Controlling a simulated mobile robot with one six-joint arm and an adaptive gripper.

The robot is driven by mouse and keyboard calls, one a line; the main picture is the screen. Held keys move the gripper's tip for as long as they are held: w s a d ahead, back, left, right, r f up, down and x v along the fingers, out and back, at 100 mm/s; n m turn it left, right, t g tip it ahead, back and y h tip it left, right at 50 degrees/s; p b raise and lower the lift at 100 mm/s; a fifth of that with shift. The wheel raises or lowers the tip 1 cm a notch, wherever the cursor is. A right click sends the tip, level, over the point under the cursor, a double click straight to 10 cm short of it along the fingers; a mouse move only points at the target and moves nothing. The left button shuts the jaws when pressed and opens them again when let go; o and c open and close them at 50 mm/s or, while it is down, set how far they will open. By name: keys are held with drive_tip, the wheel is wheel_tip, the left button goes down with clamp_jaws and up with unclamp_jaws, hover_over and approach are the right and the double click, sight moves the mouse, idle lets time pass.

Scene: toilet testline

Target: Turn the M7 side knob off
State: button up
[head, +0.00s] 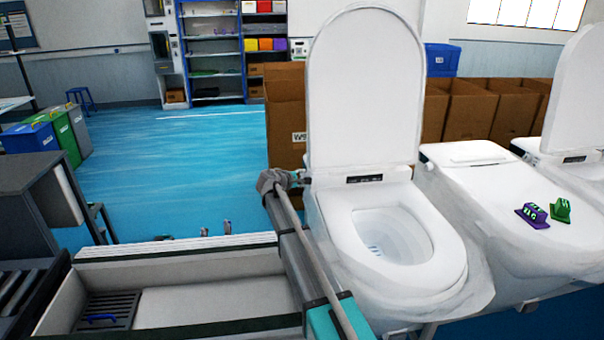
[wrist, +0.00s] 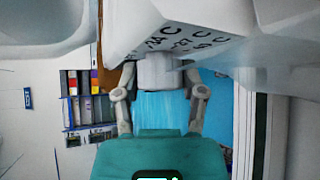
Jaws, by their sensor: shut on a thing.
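A white toilet (head: 385,225) with its lid raised stands right of centre in the head view. My arm reaches up along its left side, and my gripper (head: 288,180) is at the side of the seat near the lid hinge. In the wrist view the light grey side knob (wrist: 157,70) sticks out from the white housing (wrist: 190,25), which has dark lettering. The two fingers of my gripper (wrist: 160,88) are on either side of the knob, shut on it. The knob's face is turned away, so its setting cannot be read. No M7 label is legible.
A second toilet (head: 480,170) with a closed lid stands to the right, with a purple block (head: 533,214) and a green block (head: 561,209) on it. Cardboard boxes (head: 465,110) stand behind. A grey-white trough (head: 215,300) lies at front left. Blue floor (head: 180,165) is open beyond.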

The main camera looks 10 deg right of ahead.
drive_tip(key=shift+n+g+y+p, duration=0.4)
drive_tip(key=shift+n+g+p, duration=0.4)
drive_tip(key=shift+g+p, duration=0.45)
drive_tip(key=o, duration=1.2)
drive_tip(key=shift+c, duration=0.2)
drive_tip(key=shift+f+t+b, duration=0.15)
drive_tip(key=shift+t+b, duration=0.2)
drive_tip(key=shift+b, duration=0.15)
